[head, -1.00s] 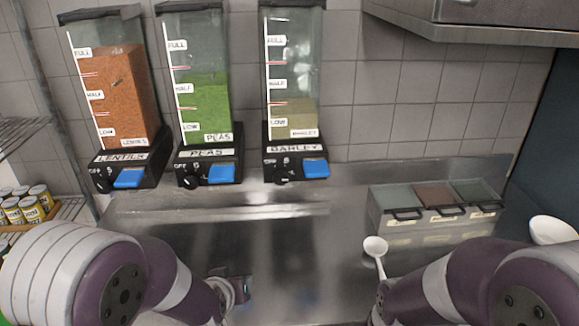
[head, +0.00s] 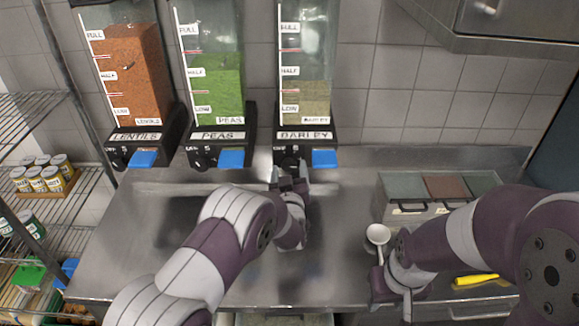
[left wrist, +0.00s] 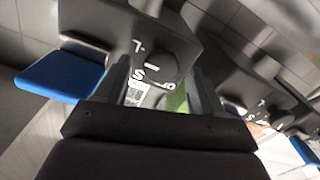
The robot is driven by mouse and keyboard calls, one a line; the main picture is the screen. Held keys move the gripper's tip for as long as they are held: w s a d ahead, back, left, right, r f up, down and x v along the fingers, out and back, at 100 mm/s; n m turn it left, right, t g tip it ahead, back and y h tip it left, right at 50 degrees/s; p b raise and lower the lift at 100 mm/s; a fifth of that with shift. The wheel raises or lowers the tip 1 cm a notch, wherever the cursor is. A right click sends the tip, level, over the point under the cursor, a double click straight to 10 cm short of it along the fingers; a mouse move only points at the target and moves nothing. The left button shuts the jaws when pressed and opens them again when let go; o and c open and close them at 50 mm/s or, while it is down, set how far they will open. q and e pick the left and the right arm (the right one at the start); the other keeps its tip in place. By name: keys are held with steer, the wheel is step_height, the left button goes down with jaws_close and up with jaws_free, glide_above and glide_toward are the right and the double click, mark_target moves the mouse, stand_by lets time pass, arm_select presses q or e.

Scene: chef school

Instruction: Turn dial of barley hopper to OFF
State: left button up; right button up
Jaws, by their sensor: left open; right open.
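The barley hopper (head: 305,100) is the rightmost of the three wall hoppers, with a black base and a blue lever (head: 324,158). Its black round dial (left wrist: 155,68) shows in the left wrist view, beside white S and L marks; I cannot tell which mark it points at. In the head view the dial is partly hidden by my left gripper (head: 289,172), which is open just below and in front of it. In the left wrist view the fingers stand on either side of the dial; contact is unclear. My right gripper (head: 388,290) is open over the counter, low at right.
The peas hopper (head: 215,85) and lentils hopper (head: 135,75) hang to the left. A white ladle (head: 377,234) and a lidded container box (head: 400,205) are near my right arm. A yellow-handled tool (head: 475,280) lies at right. The left counter (head: 140,225) is clear.

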arm_select(q)
steer(key=shift+a, duration=0.15)
steer(key=shift+w, duration=0.15)
steer(key=shift+c, duration=1.2)
steer(key=c, duration=0.8)
steer(key=shift+f+n+b, duration=0.2)
steer(key=shift+n+b, duration=0.1)
steer(key=shift+b, duration=0.3)
steer(key=n+b, duration=0.3)
steer(key=b, duration=0.3)
steer(key=n+b, duration=0.3)
steer(key=b, duration=0.2)
steer(key=n+b, duration=0.4)
steer(key=b, duration=0.2)
steer(key=shift+f+b, duration=0.35)
steer(key=shift+f, duration=0.05)
steer(key=n+b, duration=0.9)
steer(key=b, duration=0.4)
steer(key=shift+n, duration=0.4)
steer(key=shift+r+n+b, duration=0.15)
steer(key=shift+n+b, duration=1.3)
steer(key=shift+n, duration=0.25)
